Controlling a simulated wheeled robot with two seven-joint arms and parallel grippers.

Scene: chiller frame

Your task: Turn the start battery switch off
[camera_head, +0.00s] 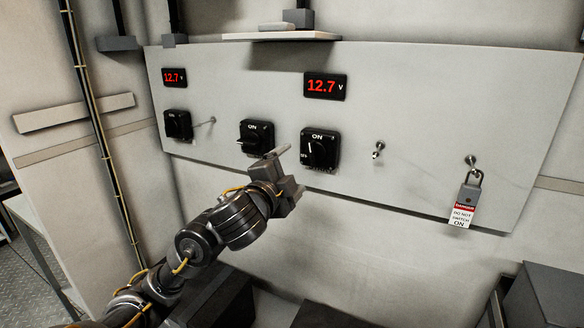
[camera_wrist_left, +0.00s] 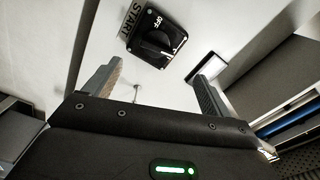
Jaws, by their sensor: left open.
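The start battery switch (camera_wrist_left: 158,40) shows in the left wrist view as a black rotary switch beside a START label (camera_wrist_left: 132,18). Its OFF mark faces the top of that view, and the knob's white line points away from OFF. It appears to be the right-hand switch (camera_head: 319,150) in the head view, where the white line points up towards ON. My left gripper (camera_head: 285,171) is open and empty, just below and left of that switch, apart from it. In the wrist view its fingers (camera_wrist_left: 158,78) stand either side of the switch. My right gripper is out of view.
Two other rotary switches, middle (camera_head: 257,137) and left (camera_head: 178,125), share the grey panel (camera_head: 430,110). Two voltage displays (camera_head: 325,86) read 12.7. A small metal peg (camera_head: 378,149) and a tagged padlock (camera_head: 468,190) are at right. A shelf (camera_head: 280,36) sticks out above.

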